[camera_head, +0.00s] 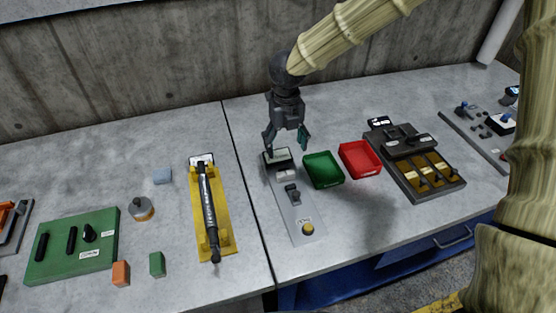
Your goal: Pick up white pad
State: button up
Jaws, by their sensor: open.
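A small whitish pad (282,174) appears to lie on the upper part of a narrow grey panel (304,236), just below a dark block with a pale label (278,158). I cannot tell for certain that it is the white pad. My gripper (286,145) points down above the top end of this panel, close over the dark block. Its two fingers are spread apart, the right one with a teal inner face. Nothing shows between them. The exact height above the block is hard to tell.
Green (324,170) and red (360,159) trays stand right of the panel. A dark box with brown slots (424,177) lies beyond. A concrete wall closes the back.

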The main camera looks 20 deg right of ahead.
aim_at(286, 173)
jog(key=f, duration=0.2)
jog(key=f+p, duration=0.1)
jog(key=f, duration=0.1)
jog(key=f+p, duration=0.1)
jog(key=f, duration=0.1)
jog(key=shift+s+a+f, duration=0.1)
jog(key=shift+s+f, duration=0.15)
jog(key=shift+s+f+p, duration=0.4)
jog(key=shift+f+p, duration=0.05)
jog(key=shift+f, duration=0.35)
jog(key=shift+s+f, duration=0.25)
jog(key=shift+f, duration=0.35)
jog(key=shift+w+f, duration=0.4)
jog(key=shift+f, duration=0.1)
jog(key=shift+s+r, duration=0.2)
jog(key=shift+c, duration=0.5)
jog(key=c, duration=1.1)
